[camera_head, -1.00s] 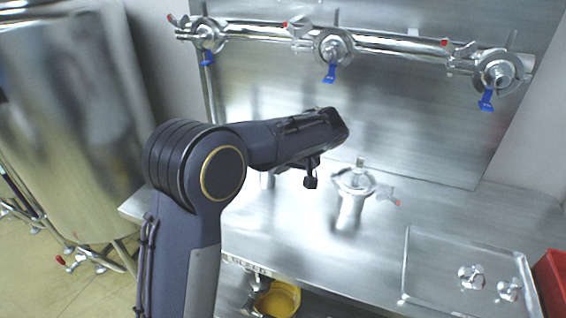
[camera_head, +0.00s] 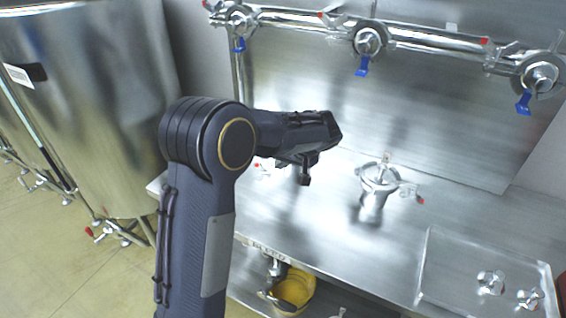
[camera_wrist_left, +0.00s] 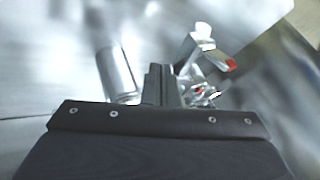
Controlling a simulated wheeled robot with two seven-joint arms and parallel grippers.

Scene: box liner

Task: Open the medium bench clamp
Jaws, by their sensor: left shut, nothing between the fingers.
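A steel fitting with a clamp (camera_head: 379,177) stands upright on the bench; its handle with a red tip (camera_head: 420,200) points right. Another red-tipped clamp part (camera_head: 262,167) shows behind my left arm, partly hidden. I cannot tell from size which is the medium clamp. My left gripper (camera_head: 304,178) is shut and empty, to the left of the upright fitting and apart from it. In the wrist view its closed fingers (camera_wrist_left: 163,82) lie between a steel cylinder (camera_wrist_left: 117,74) and a clamp with a red-tipped handle (camera_wrist_left: 210,62). My right gripper is not in view.
The steel bench (camera_head: 345,240) has a shallow tray (camera_head: 455,280) with small fittings at right. A pipe (camera_head: 435,38) with several blue-handled valves runs along the back. A large tank (camera_head: 95,110) stands left. A yellow container (camera_head: 293,288) is below the bench.

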